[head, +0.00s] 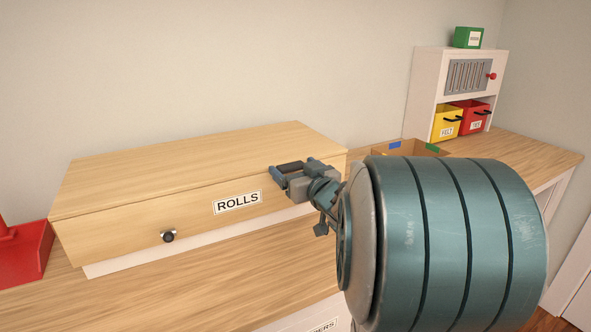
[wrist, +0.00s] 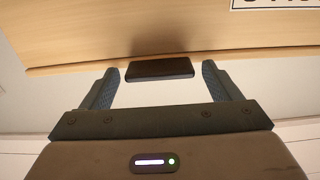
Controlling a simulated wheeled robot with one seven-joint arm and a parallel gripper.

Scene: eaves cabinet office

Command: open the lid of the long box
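The long box (head: 150,222) is pale wood with a "ROLLS" label (head: 237,202) on its front, and its flat lid (head: 200,164) lies closed. A small dark round knob (head: 168,236) is on the front at left. A dark handle (wrist: 160,68) sticks out at the box's right front and also shows in the head view (head: 291,167). My gripper (head: 294,170) is at this handle. Its fingers (wrist: 162,82) are open, one on each side of the handle, with a visible gap on both sides. Contact between handle and fingers is not seen.
A red tray (head: 30,258) stands left of the box. Right of it is an open cardboard box (head: 400,150), partly behind my arm. A white shelf unit (head: 425,85) with yellow (head: 445,122) and red (head: 470,115) bins stands at the back right. The desktop front (head: 200,280) is clear.

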